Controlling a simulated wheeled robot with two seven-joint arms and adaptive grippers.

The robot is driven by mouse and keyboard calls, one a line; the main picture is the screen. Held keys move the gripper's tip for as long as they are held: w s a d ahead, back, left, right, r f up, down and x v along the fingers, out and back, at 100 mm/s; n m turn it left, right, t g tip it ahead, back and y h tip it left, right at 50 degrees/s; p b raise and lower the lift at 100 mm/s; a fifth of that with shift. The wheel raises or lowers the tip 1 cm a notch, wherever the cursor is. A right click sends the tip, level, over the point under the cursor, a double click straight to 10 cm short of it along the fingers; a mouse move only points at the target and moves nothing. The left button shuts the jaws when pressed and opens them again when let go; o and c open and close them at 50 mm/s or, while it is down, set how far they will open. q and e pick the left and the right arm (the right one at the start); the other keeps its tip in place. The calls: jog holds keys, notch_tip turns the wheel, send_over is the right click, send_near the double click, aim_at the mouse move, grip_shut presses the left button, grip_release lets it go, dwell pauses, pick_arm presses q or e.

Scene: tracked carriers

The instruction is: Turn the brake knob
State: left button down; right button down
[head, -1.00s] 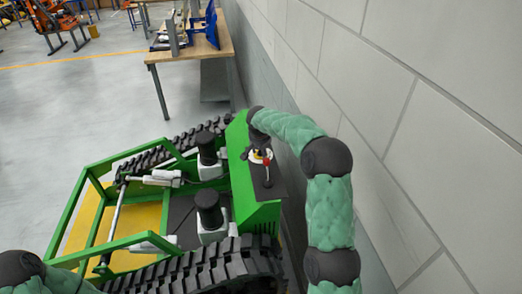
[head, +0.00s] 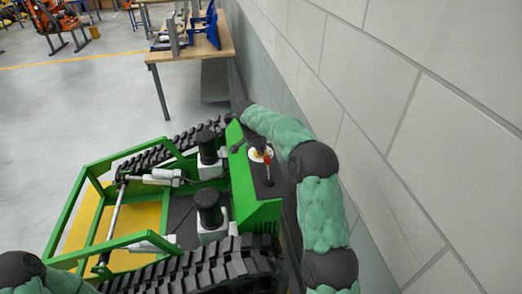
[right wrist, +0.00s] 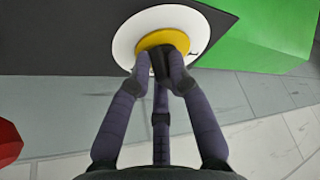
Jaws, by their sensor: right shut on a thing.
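The brake knob sits on a yellow base (right wrist: 163,40) over a round white plate (right wrist: 122,40) on the carrier's dark panel. In the right wrist view, the fingers of my right gripper (right wrist: 163,68) close together on the dark knob at the middle of the yellow base and hide most of it. In the head view the white and yellow plate (head: 258,155) shows on top of the green carrier (head: 262,212), with my right gripper (head: 256,146) down at it. How far the knob is turned cannot be told. My left gripper is out of the picture; only its arm shows at lower left.
A red-tipped lever (head: 267,160) stands close beside the knob; its red end (right wrist: 8,142) shows in the right wrist view. A grey block wall (head: 400,130) runs close along the right. A wooden table (head: 190,50) stands behind. Open floor lies at the left.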

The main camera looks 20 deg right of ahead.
jog(key=m, duration=0.1)
jog(key=m+g+p, duration=0.1)
jog(key=m, duration=0.1)
jog(key=shift+w+a+r+h, duration=0.1)
jog(key=shift+w+a+h, duration=0.05)
jog(key=shift+h, duration=0.15)
jog(key=shift+w+a+m+g+p, duration=0.1)
jog(key=shift+m+g+p, duration=0.2)
jog(key=shift+m+p, duration=0.5)
jog(key=m+p, duration=0.1)
jog(key=p, duration=0.1)
jog(key=m+g+p, duration=0.1)
jog(key=m, duration=0.1)
jog(key=shift+w+r+p, duration=0.15)
jog(key=shift+w+p, duration=0.05)
jog(key=shift+p, duration=0.15)
jog(key=shift+w+f+m+g+p, duration=0.1)
jog(key=shift+m+g+p, duration=0.2)
jog(key=shift+m+p, duration=0.55)
jog(key=shift+w+f+m+g+p, duration=0.1)
jog(key=shift+m+g+p, duration=0.3)
jog(key=shift+p, duration=0.85)
jog(key=c, duration=1.1)
grip_release()
jog(key=shift+c, duration=0.2)
